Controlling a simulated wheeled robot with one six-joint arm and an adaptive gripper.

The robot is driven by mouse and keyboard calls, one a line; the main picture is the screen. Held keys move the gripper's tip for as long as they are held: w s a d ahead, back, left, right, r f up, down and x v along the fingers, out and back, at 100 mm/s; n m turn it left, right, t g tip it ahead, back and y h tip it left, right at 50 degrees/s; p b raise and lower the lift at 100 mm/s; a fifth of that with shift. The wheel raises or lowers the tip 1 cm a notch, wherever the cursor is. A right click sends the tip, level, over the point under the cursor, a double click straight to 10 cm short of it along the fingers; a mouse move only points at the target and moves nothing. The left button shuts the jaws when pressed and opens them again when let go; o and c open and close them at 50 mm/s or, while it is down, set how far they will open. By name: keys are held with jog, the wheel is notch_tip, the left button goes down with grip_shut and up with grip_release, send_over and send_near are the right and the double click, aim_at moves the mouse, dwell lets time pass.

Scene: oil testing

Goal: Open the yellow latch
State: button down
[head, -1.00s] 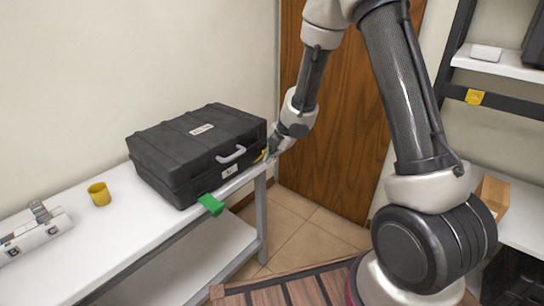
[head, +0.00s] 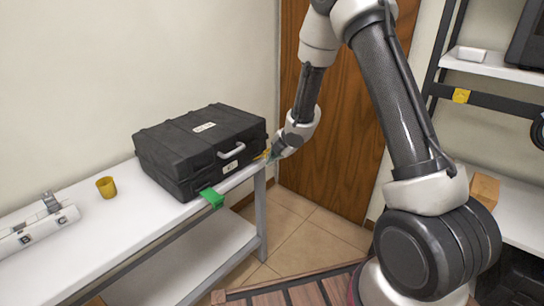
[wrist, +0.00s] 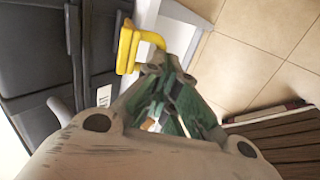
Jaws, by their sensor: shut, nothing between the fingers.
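A black hard case (head: 190,150) lies on the white table, its front facing right and toward me in the head view. The yellow latch (head: 264,155) is at the right end of its front, partly covered by my gripper. In the wrist view the yellow latch (wrist: 128,48) is a bent loop standing out from the dark case side (wrist: 30,55). My gripper (head: 272,154) is right beside the latch. In the wrist view my gripper's fingertips (wrist: 158,64) are together, empty, just below the loop's outer arm; I cannot tell whether they touch it.
A green latch (head: 212,197) sticks out from the case front over the table edge, left of the grey handle (head: 232,150). A yellow cup (head: 106,187) and a white device (head: 38,228) stand on the table (head: 120,233). Shelving (head: 495,70) is at right.

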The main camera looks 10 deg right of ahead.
jog(key=f, duration=0.1)
jog(key=f+t+y, duration=0.1)
jog(key=f, duration=0.1)
jog(key=f+t, duration=0.1)
jog(key=f, duration=0.1)
jog(key=shift+s+d+f+y, duration=0.15)
jog(key=shift+s+d+y, duration=0.05)
jog(key=shift+s+y, duration=0.1)
jog(key=shift+r, duration=0.2)
jog(key=shift+r, duration=0.65)
